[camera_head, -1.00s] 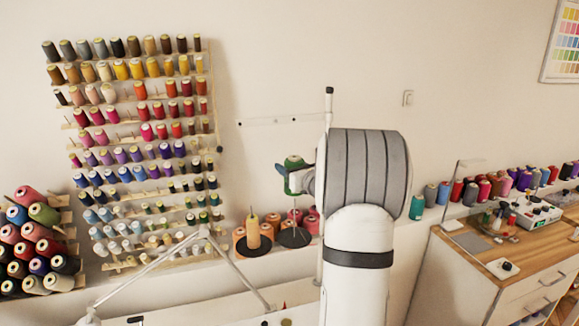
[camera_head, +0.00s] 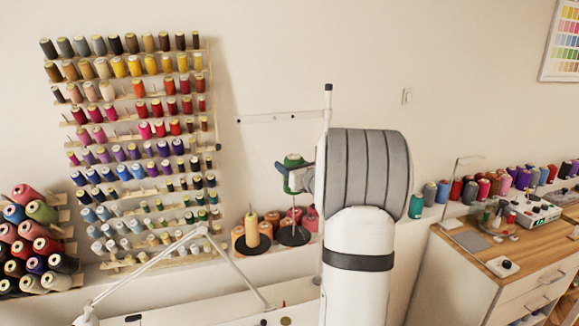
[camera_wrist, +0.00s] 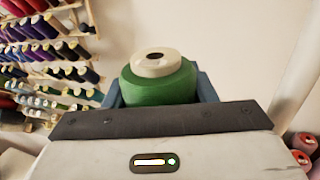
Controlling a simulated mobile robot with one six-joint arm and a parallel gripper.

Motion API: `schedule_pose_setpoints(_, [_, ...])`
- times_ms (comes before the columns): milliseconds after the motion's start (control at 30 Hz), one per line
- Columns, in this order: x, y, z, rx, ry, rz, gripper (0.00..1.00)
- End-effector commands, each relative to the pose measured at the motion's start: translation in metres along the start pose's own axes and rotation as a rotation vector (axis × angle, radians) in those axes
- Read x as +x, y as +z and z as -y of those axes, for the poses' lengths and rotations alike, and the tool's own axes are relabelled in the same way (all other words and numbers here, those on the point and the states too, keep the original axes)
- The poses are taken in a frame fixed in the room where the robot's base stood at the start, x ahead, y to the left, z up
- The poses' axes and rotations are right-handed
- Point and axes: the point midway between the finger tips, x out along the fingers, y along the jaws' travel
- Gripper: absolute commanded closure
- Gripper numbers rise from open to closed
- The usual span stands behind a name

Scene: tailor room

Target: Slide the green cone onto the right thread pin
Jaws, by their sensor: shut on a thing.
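My gripper (camera_head: 291,181) is shut on the green cone (camera_head: 293,160) and holds it upright in the air. In the wrist view the green cone (camera_wrist: 158,88), with its pale top and dark centre hole, sits between the two blue-grey fingers. The right thread pin (camera_head: 294,212) rises from a black disc (camera_head: 293,237) below the held cone. The cone appears above the pin in the head view, with the pin's tip close under the gripper. I cannot tell how exactly they line up in depth.
A tan cone (camera_head: 251,230) stands on the disc to the left. Orange and red spools stand behind the discs on the ledge. A thread rack (camera_head: 135,150) hangs on the wall at left. A thin upright pole (camera_head: 328,110) stands close right of my gripper.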

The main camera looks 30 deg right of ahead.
Motion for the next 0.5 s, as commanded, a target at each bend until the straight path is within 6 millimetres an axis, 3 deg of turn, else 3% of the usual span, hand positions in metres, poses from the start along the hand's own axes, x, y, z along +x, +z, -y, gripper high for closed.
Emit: schedule_pose_setpoints(500, [0.0003,-0.0119,-0.0004,-0.001,0.001,0.001,0.8])
